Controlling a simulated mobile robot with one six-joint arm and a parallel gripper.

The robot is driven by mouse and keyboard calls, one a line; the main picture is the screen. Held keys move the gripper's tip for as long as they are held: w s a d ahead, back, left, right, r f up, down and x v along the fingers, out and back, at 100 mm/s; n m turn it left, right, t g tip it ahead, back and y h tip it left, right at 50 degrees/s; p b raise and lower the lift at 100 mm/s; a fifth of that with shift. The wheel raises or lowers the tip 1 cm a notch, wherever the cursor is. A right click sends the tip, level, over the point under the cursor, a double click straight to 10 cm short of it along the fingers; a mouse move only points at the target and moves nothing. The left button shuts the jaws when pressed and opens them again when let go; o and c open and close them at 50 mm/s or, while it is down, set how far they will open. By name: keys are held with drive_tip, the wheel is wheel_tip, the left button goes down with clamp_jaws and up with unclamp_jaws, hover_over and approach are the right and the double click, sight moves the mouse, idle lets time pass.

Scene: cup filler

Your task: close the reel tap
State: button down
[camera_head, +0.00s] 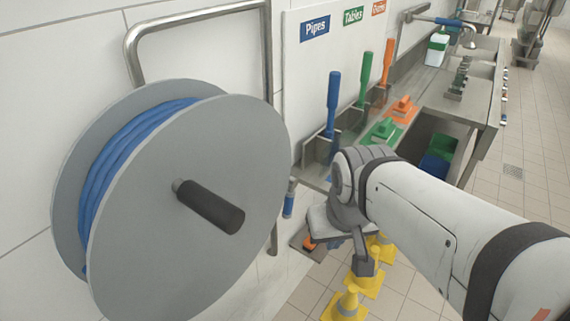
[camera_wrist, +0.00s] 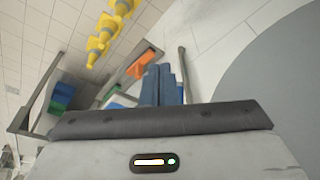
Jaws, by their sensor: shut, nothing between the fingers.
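The hose reel (camera_head: 190,220) has grey discs, blue hose (camera_head: 118,165) wound between them and a black crank handle (camera_head: 212,207). It fills the left of the head view, and its disc (camera_wrist: 285,75) shows at the right of the wrist view. A small blue fitting (camera_head: 288,204) hangs beside the wall pipe, right of the reel; I cannot tell whether it is the tap or a nozzle. No tap lever shows clearly.
Yellow cones (camera_head: 346,304) stand on the floor below my gripper. An orange-topped item (camera_head: 313,247) lies by the wall. A steel sink bench (camera_head: 455,105) stands behind my arm. The labelled wall board (camera_head: 308,75) has coloured brushes in front of it.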

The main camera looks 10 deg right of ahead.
drive_tip(key=w+a+f+m+g+y+b, duration=0.1)
drive_tip(key=a+f+m+g+y+b, duration=0.3)
drive_tip(key=f+b, duration=0.45)
drive_tip(key=m+t+y+b, duration=0.7)
drive_tip(key=t+y+b, duration=0.3)
drive_tip(key=t, duration=0.3)
approach(288, 204)
drive_tip(key=d+f, duration=0.2)
drive_tip(key=d, duration=0.2)
drive_tip(key=x, duration=1)
drive_tip(key=shift+w+d+p, duration=0.25)
drive_tip(key=shift+w+p, duration=0.15)
drive_tip(key=shift+w, duration=0.1)
drive_tip(key=shift+r, duration=0.1)
